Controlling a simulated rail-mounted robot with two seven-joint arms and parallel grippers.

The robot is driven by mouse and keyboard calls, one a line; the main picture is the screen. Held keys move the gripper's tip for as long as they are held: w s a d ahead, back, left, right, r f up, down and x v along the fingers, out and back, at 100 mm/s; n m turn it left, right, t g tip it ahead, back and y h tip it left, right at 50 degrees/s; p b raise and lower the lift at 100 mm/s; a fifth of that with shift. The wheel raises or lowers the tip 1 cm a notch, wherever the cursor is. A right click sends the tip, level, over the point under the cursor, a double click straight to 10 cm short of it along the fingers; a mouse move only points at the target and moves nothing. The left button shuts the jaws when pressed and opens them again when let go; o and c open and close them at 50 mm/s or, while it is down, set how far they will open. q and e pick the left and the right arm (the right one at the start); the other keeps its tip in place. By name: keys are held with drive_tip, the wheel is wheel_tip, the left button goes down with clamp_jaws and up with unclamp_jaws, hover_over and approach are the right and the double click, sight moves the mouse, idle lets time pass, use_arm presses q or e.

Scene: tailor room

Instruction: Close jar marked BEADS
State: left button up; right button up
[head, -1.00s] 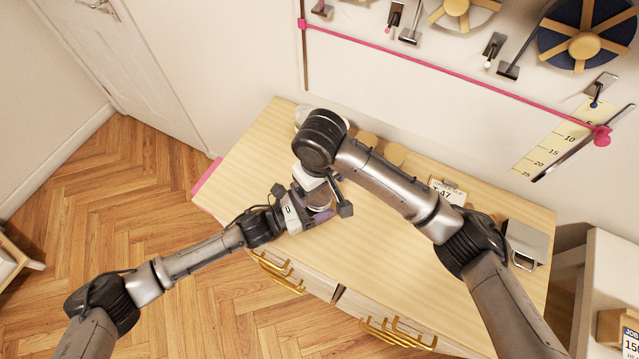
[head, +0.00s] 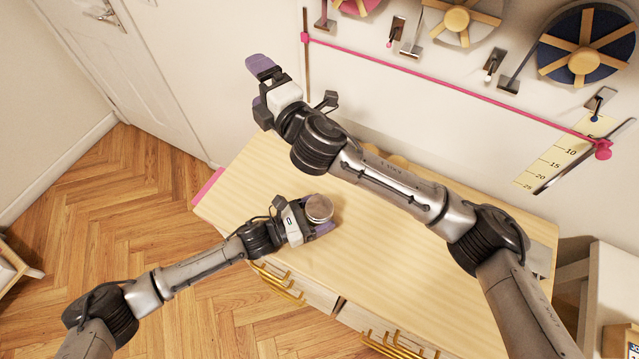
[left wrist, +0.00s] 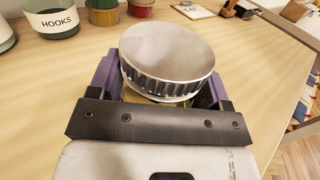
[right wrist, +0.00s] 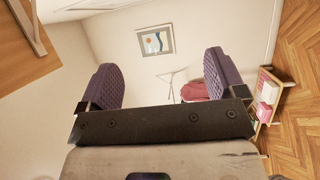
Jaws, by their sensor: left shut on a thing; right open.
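My left gripper (head: 318,226) is shut around a jar just above or on the worktop near its front left edge; I cannot tell which. A round silver lid (head: 319,208) with a ridged rim is on top of the jar. In the left wrist view the lid (left wrist: 167,55) looks slightly tilted, and only a little of the jar's yellowish glass body (left wrist: 140,97) shows beneath it. The jar's label is hidden, so I cannot read BEADS. My right gripper (head: 262,88) is open and empty, high at the back left, away from the jar.
A jar labelled HOOKS (left wrist: 52,18) stands behind, beside red and yellow spools (left wrist: 140,8). The wooden worktop (head: 400,265) is largely clear at the front. Wall-mounted reels (head: 458,20) and a pink rail (head: 450,87) line the wall behind.

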drive_tip(key=s+a+r+n+g+y, duration=0.2)
drive_tip(key=s+n+g+y, duration=0.2)
drive_tip(key=n, duration=0.6)
drive_tip(key=s+a+r+n+g+y, duration=0.25)
drive_tip(key=s+n+g+y, duration=0.2)
drive_tip(key=n, duration=0.55)
drive_tip(key=s+a+f+n+g+h, duration=0.1)
drive_tip(key=s+f+n+g+h, duration=0.15)
drive_tip(key=s+n+g, duration=0.4)
drive_tip(key=s+f+n+g+h, duration=0.1)
drive_tip(key=f+n+g+h, duration=0.2)
drive_tip(key=n, duration=0.7)
drive_tip(key=d+f+n+h, duration=0.6)
drive_tip(key=f+n+h, duration=0.25)
drive_tip(key=f, duration=0.25)
drive_tip(key=w+d+f+n+t+h, duration=0.1)
drive_tip(key=d+h, duration=0.1)
drive_tip(key=d, duration=0.1)
drive_tip(key=w+d+f+n+t+h, duration=0.1)
drive_tip(key=d+n+h, duration=0.1)
drive_tip(key=d, duration=0.1)
drive_tip(key=w+d+f+n+t+h, duration=0.1)
drive_tip(key=d+n+h, duration=0.1)
drive_tip(key=d, duration=0.1)
drive_tip(key=shift+w+d+f, duration=0.1)
drive_tip(key=shift+w+d, duration=0.05)
drive_tip(key=shift+w, duration=0.15)
drive_tip(key=shift+w+d, duration=0.15)
drive_tip(key=shift+d, duration=0.2)
